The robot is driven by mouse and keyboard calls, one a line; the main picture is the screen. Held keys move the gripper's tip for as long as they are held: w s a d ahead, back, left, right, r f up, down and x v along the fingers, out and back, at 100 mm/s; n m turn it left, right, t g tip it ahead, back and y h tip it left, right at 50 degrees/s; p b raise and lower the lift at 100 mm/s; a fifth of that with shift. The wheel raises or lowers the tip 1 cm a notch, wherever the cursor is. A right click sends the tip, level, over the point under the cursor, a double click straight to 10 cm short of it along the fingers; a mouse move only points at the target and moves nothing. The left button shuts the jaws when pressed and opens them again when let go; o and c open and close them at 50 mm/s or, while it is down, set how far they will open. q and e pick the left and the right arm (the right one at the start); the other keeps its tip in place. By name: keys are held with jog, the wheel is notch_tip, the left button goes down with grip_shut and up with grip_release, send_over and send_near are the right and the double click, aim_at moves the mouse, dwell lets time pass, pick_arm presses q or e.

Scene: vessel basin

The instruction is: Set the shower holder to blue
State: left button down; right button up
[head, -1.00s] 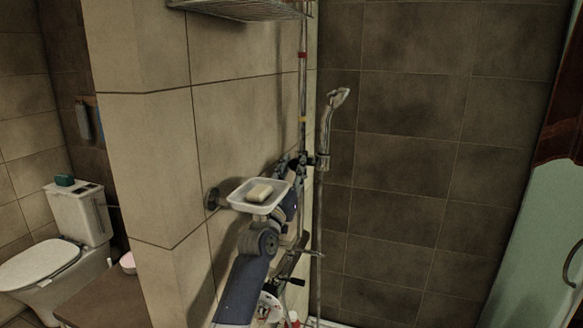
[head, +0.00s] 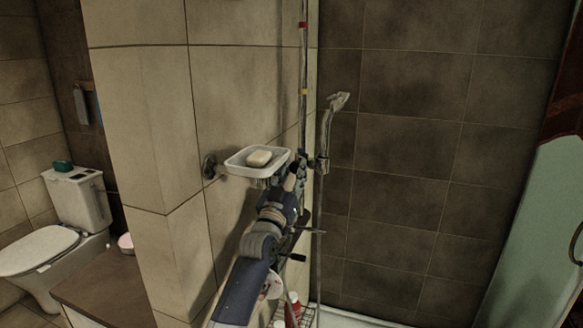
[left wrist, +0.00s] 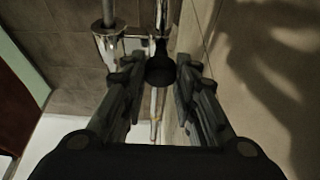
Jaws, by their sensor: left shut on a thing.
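The shower holder (head: 322,164) is a metal clamp on a vertical rail (head: 303,60), with the chrome shower head (head: 338,101) upright in it. The rail bears a red band (head: 303,24) and, lower, a yellow band (head: 303,92). The holder is well below the yellow band. No blue band can be made out. My left gripper (head: 303,163) is at the holder's rail side. In the left wrist view its fingers (left wrist: 159,80) are shut on the holder's dark round knob (left wrist: 160,70), with the metal crosspiece (left wrist: 121,33) beyond. My right gripper is not in view.
A white soap dish (head: 238,164) with soap (head: 259,158) juts from the wall close to my left arm. Tap handles (head: 297,258) and a wire rack with bottles (head: 294,300) are below. A green panel (head: 528,225) stands at right.

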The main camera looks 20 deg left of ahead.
pick_arm(q)
jog(key=c, duration=1.3)
grip_release()
jog(key=shift+r, duration=0.5)
notch_tip(320, 180, up, 9)
jog(key=shift+r, duration=0.15)
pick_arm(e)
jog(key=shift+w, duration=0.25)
